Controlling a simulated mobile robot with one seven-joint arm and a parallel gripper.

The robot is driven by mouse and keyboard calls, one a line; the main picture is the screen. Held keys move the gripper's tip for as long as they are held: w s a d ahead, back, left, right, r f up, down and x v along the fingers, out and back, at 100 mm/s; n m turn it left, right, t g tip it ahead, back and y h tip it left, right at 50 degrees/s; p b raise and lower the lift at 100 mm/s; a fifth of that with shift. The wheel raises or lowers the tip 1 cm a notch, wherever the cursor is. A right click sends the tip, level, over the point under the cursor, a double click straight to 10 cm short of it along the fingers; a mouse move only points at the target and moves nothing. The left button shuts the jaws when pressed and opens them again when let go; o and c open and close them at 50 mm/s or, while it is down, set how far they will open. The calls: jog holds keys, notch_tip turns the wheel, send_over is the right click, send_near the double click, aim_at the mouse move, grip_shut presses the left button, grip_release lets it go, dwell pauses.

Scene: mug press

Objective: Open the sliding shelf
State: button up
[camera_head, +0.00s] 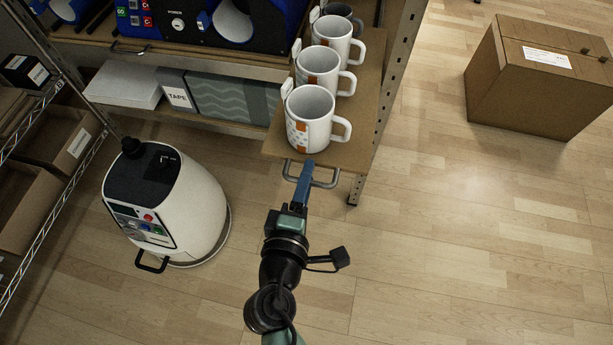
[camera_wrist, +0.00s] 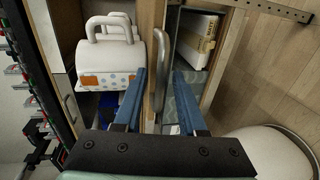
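The sliding shelf (camera_head: 354,152) is a wooden board with a row of several white mugs on it. The nearest mug (camera_head: 309,118) has an orange and dotted pattern and also shows in the wrist view (camera_wrist: 108,62). A grey metal handle (camera_head: 325,183) is on the shelf's front edge. My gripper (camera_head: 306,170) is at the left part of this handle. In the wrist view the blue fingers of my gripper (camera_wrist: 158,80) are spread apart, with the handle (camera_wrist: 159,65) showing between them. I see no finger closed on it; exact contact cannot be told.
A metal post (camera_head: 392,88) stands along the shelf's right side. A white rounded machine (camera_head: 168,205) stands on the floor at left, beside a wire rack (camera_head: 50,200). A cardboard box (camera_head: 540,80) is at far right.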

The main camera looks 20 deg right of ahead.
jog(key=v, duration=1.3)
dwell(0.4)
